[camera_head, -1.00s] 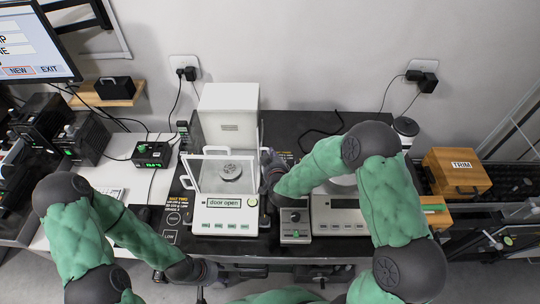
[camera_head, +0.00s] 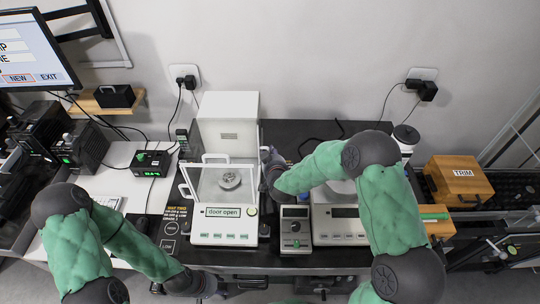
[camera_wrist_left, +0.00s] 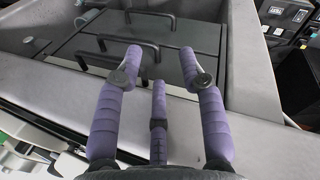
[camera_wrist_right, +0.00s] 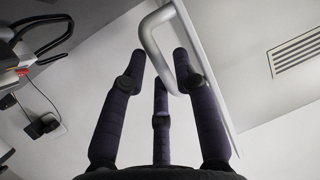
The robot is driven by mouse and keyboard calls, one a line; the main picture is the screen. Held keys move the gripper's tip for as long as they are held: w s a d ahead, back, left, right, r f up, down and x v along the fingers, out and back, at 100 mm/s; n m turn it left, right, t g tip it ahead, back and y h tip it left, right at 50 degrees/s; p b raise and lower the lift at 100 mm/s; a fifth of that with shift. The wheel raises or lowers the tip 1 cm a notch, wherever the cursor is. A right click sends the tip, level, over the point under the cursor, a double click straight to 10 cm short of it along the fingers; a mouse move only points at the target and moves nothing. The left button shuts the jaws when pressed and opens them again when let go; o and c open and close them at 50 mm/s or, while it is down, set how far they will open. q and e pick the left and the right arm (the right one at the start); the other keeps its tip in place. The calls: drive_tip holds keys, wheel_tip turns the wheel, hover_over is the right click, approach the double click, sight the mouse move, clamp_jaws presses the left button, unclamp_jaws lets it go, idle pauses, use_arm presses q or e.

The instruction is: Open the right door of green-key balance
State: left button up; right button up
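The green-key balance (camera_head: 222,238) stands at the middle of the dark bench, with a row of green keys and a display reading "door open". Its glass chamber (camera_head: 207,185) encloses a round pan (camera_head: 229,180). My right gripper (camera_head: 266,158) is beside the chamber's right side. In the right wrist view, its fingers (camera_wrist_right: 160,72) are spread, with a grey door handle (camera_wrist_right: 160,40) between them, close to the right finger. Whether they touch cannot be told. My left gripper (camera_wrist_left: 158,62) is open and empty, low in front of the bench; dark handles show beyond its fingers.
A small device with a knob (camera_head: 295,228) and a second balance (camera_head: 338,224) stand right of the green-key balance, partly under my right arm. A white tower (camera_head: 228,120) rises behind it. A wooden TRIM box (camera_head: 458,181) is at far right.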

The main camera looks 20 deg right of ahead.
drive_tip(key=v, duration=1.2)
drive_tip(key=shift+r, duration=0.1)
idle(0.4)
